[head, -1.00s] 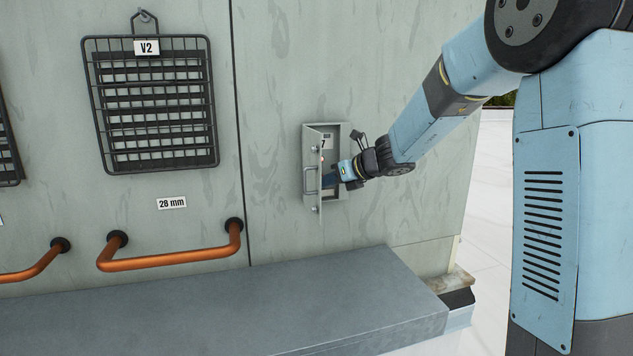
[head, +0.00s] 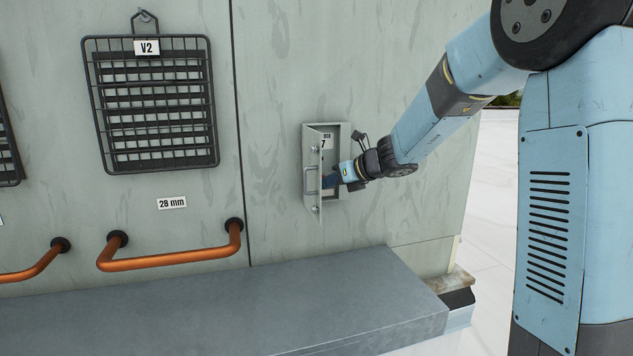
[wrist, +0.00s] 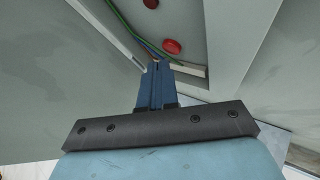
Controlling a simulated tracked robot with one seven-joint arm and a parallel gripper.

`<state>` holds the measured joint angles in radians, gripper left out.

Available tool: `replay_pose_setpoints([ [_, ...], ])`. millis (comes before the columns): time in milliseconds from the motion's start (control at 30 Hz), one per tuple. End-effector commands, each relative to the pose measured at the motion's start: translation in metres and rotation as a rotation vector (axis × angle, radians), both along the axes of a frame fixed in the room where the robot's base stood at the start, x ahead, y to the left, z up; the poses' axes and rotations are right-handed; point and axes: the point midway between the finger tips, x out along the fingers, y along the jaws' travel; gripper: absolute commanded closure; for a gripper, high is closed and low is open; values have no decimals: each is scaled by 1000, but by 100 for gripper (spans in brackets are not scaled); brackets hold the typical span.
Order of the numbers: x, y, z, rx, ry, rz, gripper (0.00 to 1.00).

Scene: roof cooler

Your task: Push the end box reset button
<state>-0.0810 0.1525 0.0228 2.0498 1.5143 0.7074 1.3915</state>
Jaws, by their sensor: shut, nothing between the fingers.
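The end box (head: 343,134) is a small grey box on the wall with its door (head: 312,178) swung open to the left. My gripper (head: 329,181) reaches in at the box opening from the right; the door partly hides its tips. In the wrist view, the blue fingers (wrist: 157,70) are closed together with nothing between them. A round red button (wrist: 171,47) sits inside the box just ahead and right of the fingertips, with a visible gap in the picture. A smaller red part (wrist: 150,4) shows at the top edge. I cannot tell the depth between tips and button.
Green and blue wires (wrist: 128,29) run inside the box, left of the button. The open door stands close to the gripper's left. A grey ledge (head: 230,305) runs below; an orange pipe (head: 170,263) and a wire basket marked V2 (head: 152,104) are at left.

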Motion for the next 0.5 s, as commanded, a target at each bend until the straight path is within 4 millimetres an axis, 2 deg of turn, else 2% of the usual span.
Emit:
replay_pose_setpoints([
  [167,-4,-1,0,0,0,0,100],
  [500,-30,-9,0,0,0,-1,100],
])
